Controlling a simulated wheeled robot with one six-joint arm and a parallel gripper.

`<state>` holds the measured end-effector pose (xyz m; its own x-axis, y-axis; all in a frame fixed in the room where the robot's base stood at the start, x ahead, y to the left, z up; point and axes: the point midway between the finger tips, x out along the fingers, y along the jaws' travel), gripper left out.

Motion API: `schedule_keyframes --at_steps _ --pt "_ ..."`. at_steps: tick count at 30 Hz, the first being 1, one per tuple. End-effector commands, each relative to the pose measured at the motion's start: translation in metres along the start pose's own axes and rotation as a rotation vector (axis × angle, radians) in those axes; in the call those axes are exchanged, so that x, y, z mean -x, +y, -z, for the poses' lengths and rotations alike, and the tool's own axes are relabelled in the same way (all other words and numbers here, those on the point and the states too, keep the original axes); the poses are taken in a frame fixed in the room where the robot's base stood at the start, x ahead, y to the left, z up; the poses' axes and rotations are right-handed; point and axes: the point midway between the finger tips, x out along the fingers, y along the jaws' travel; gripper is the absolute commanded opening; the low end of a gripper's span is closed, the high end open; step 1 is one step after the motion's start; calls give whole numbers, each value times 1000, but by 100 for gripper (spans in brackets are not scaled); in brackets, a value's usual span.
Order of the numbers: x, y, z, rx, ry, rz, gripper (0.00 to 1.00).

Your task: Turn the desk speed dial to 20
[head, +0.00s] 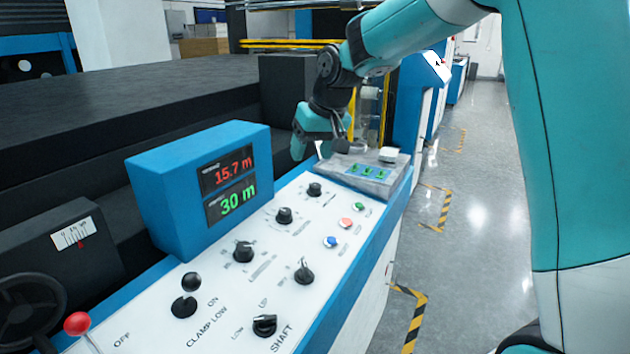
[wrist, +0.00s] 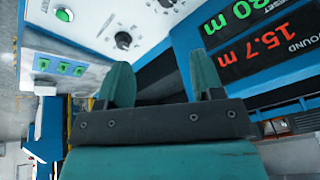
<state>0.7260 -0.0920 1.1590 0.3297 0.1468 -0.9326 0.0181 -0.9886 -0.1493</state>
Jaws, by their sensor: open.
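The white control desk (head: 222,288) carries several black dials. The farthest dial (head: 315,189) is nearest my gripper; others are the second dial (head: 284,215), the left dial (head: 243,251), the right dial (head: 304,272) and the near dial (head: 265,325) by "SHAFT". The labels are too small to tell which is speed. My gripper (head: 319,148) is above the far end of the desk, apart from the dials. In the wrist view my gripper (wrist: 160,82) is open and empty, its two teal fingers spread, with one dial (wrist: 123,40) beyond the left finger.
A blue display box (head: 160,190) reading 15.7 m and 30 m stands left of the dials. Blue, red and green buttons (head: 345,222) lie right. A clamp lever (head: 190,285) and red-knobbed lever (head: 78,323) rise nearer. A grey plate with green switches (head: 368,171) is beyond.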

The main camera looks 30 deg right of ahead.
Motion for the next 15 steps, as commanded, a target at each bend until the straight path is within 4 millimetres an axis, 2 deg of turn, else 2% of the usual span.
schedule_keyframes --at_steps 1,3,6,11,15 --pt "-6 24 21 -50 18 -26 61" --pt "-13 51 42 -106 43 -56 61" --pt "-19 77 60 -158 67 -84 61" --pt "-29 94 69 -187 80 -100 61" --pt "-49 96 70 -188 77 -101 61"
